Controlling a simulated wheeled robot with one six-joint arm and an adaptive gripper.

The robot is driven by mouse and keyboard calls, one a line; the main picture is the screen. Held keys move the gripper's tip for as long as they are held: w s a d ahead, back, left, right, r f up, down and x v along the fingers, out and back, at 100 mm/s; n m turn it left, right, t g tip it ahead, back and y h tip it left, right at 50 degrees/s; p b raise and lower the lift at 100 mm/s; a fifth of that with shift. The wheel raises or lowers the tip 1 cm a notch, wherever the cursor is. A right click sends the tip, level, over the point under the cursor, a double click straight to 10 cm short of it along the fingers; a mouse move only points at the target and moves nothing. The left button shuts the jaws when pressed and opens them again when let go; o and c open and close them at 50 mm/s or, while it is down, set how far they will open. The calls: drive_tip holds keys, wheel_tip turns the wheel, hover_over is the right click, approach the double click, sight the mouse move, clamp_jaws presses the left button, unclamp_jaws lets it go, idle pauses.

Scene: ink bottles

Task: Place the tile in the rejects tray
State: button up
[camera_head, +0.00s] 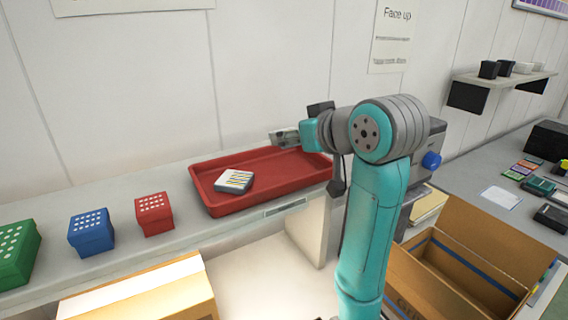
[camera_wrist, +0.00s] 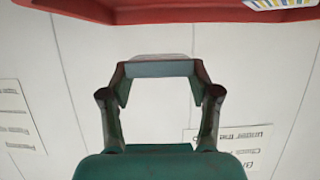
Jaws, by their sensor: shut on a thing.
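My gripper (camera_head: 290,137) is above the back right part of the red rejects tray (camera_head: 290,180), near the wall. In the wrist view, my gripper (camera_wrist: 160,80) has a flat, thin tile (camera_wrist: 160,68) between its fingertips. The tile shows a dark grey-teal edge and a paler strip. It is held apart from the tray, whose red rim (camera_wrist: 150,12) runs along the top of the wrist view. A white block with coloured stripes (camera_head: 233,181) lies in the tray's left half. The tile's faces are mostly hidden.
Red (camera_head: 154,214), blue (camera_head: 91,233) and green (camera_head: 18,252) dotted boxes stand left of the tray. An open cardboard box (camera_head: 465,265) stands at the lower right. The tray's middle and right floor is clear.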

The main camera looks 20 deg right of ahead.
sight(294, 173)
drive_tip(key=shift+f, duration=3.1)
drive_tip(key=shift+f, duration=0.15)
drive_tip(key=o, duration=1.2)
drive_tip(key=shift+r, duration=0.2)
